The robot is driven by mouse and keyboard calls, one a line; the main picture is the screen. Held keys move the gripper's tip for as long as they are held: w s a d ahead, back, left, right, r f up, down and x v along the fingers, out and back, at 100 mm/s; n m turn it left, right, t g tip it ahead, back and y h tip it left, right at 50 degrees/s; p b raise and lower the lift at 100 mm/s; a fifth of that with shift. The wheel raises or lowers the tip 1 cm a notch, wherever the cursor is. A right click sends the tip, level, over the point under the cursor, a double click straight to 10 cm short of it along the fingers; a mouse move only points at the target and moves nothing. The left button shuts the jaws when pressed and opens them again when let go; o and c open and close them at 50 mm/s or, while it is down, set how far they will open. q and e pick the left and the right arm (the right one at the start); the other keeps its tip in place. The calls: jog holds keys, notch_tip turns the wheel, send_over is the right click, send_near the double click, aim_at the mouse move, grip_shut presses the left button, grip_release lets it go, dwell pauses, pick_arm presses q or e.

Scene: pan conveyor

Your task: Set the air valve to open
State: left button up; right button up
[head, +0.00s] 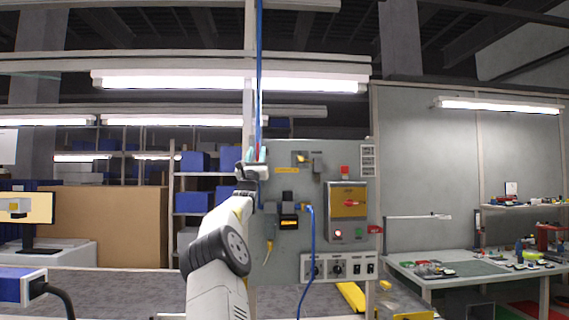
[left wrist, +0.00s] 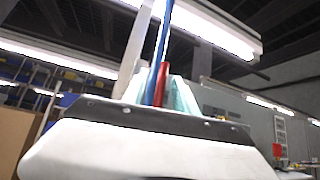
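A blue air line (head: 259,70) hangs down from the ceiling to my left gripper (head: 256,154), left of the grey panel's upper part. A narrow upright red part, which looks like the valve lever (left wrist: 160,84), stands beside the blue line in the left wrist view. My left gripper's teal fingertips (left wrist: 168,92) are on either side of the red part, with a small gap. I cannot tell whether they touch it. The valve body is hidden behind the gripper. My right gripper is in neither view.
The grey panel (head: 335,240) carries a yellow box with a red switch (head: 349,203), a black unit with an orange display (head: 289,222) and a blue cable (head: 313,240). A cluttered workbench (head: 455,275) is at the right. Blue boxes stand on shelves behind.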

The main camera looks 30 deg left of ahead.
pick_arm(q)
jog(key=v, duration=0.6)
jog(key=shift+d, duration=0.1)
dwell(0.5)
